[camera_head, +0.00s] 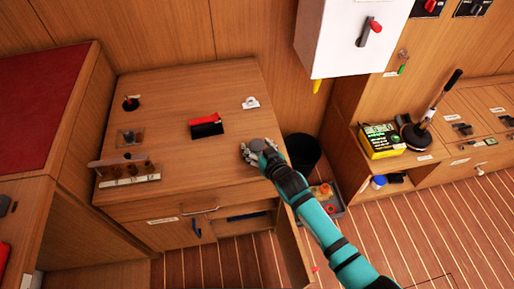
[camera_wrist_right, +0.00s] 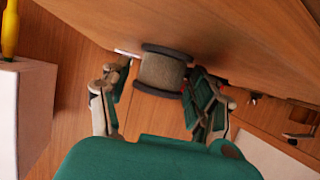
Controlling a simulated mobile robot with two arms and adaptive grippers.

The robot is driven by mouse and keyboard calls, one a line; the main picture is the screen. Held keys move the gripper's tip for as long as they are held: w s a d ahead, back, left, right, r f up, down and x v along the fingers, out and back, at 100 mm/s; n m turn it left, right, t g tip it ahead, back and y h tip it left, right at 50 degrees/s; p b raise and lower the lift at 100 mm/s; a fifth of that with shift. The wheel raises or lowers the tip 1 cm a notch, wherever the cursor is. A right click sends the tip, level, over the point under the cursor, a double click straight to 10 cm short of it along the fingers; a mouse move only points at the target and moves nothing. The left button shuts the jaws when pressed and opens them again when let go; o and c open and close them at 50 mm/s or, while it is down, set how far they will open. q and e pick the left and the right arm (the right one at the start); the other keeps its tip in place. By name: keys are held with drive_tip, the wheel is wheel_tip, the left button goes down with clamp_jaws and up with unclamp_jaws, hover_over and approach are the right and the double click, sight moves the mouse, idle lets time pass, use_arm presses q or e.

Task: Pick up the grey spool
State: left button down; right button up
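The grey spool (camera_wrist_right: 162,72) has dark flanges and a grey wound middle. In the right wrist view it sits between the two fingers of my right gripper (camera_wrist_right: 160,97). A gap shows between the left finger and the spool; the right finger is very close to it, and contact there is unclear. In the head view my right gripper (camera_head: 257,153) is at the right edge of the wooden cabinet top (camera_head: 200,165), and the spool (camera_head: 258,144) shows as a small dark grey shape at the fingers, partly hidden. My left gripper is not in view.
A red and black object (camera_head: 206,127) and a white fitting (camera_head: 250,103) are on the cabinet top. A wooden rack (camera_head: 127,170) stands at its left. A black bin (camera_head: 301,152) is right of the cabinet, and a white wall box (camera_head: 345,40) hangs above.

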drive_tip(key=c, duration=0.9)
